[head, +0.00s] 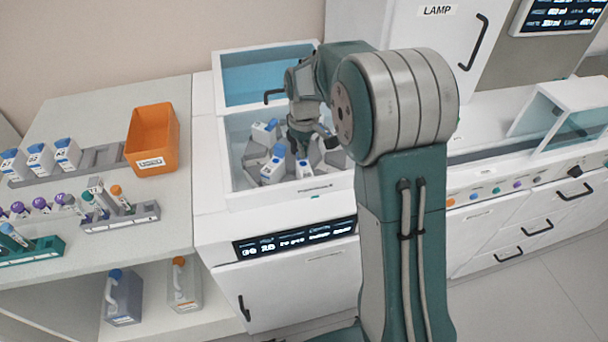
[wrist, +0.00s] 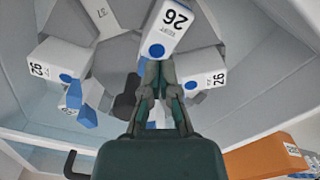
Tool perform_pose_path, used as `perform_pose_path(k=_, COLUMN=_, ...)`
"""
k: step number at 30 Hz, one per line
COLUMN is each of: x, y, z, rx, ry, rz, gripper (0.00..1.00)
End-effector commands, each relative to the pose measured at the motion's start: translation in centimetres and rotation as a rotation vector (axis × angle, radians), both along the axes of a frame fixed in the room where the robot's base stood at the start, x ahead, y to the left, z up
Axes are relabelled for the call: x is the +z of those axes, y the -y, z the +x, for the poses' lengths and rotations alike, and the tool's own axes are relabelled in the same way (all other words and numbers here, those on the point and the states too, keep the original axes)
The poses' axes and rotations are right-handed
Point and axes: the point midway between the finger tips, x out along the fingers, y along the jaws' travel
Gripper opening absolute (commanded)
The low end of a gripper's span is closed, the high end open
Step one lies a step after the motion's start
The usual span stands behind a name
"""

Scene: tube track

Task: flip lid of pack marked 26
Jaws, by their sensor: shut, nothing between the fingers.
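In the head view my gripper (head: 302,143) points down into an open white basin (head: 240,190) among blue-topped packs (head: 273,166). My arm partly hides the basin. The centre pack's lid state is unclear.
The basin's blue-glazed cover (head: 262,75) stands raised behind. An orange bin (head: 152,140) and tube racks (head: 120,216) sit on the left counter. A lamp cabinet (head: 430,45) stands at the back right.

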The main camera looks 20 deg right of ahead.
Motion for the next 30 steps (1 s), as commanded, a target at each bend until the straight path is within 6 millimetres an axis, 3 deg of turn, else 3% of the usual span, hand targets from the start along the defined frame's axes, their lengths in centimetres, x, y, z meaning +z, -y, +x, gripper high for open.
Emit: perform_pose_path(k=30, x=1.1, y=0.0, z=-1.0, rx=0.0, ry=0.0, rz=0.0, gripper=0.0)
